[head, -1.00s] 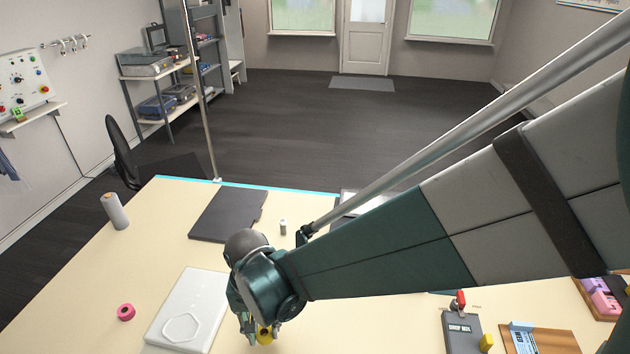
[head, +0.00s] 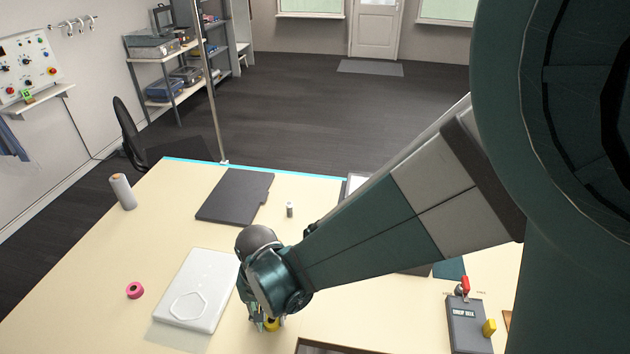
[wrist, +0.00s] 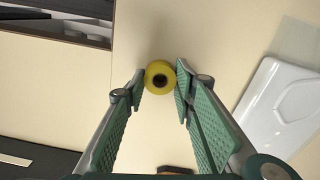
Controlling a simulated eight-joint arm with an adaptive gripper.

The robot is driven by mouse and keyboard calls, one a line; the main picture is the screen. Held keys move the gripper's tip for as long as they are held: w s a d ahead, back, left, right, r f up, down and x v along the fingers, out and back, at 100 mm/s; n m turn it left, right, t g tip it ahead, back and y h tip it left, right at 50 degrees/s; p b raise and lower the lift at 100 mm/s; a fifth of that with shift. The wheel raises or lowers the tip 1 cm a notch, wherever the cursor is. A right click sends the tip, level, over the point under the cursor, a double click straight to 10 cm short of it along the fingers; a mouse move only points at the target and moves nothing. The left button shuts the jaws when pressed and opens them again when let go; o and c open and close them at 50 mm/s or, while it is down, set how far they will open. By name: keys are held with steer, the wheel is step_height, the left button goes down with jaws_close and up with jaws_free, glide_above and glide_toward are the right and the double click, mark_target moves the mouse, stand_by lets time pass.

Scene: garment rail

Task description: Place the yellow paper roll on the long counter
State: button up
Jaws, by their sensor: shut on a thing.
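The yellow paper roll (wrist: 160,67) is between the two green fingertips of my gripper (wrist: 161,80) in the wrist view. Its round end with a dark core hole faces the camera. In the head view the roll (head: 272,325) is mostly hidden by my gripper, with a small yellow part showing low in the picture. My gripper is shut on the roll over a long cream worktop (head: 95,255), which looks like the counter. I cannot tell whether the roll touches a surface.
A white tray (head: 199,275) lies left of my gripper, with a pink roll (head: 135,290) beyond it. A grey-white roll (head: 122,191) stands at the left edge. A dark board (head: 233,196) lies at the back; a grey box with a red lever (head: 467,322) is at right.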

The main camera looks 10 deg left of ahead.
steer(key=shift+f, duration=0.15)
steer(key=o, duration=0.4)
steer(key=shift+f, duration=0.1)
steer(key=shift+c, duration=0.2)
steer(key=o, duration=0.5)
steer(key=shift+c, duration=0.2)
steer(key=shift+r, duration=0.2)
step_height(320, 180, up, 12)
steer(key=shift+p, duration=0.45)
stand_by(0.5)
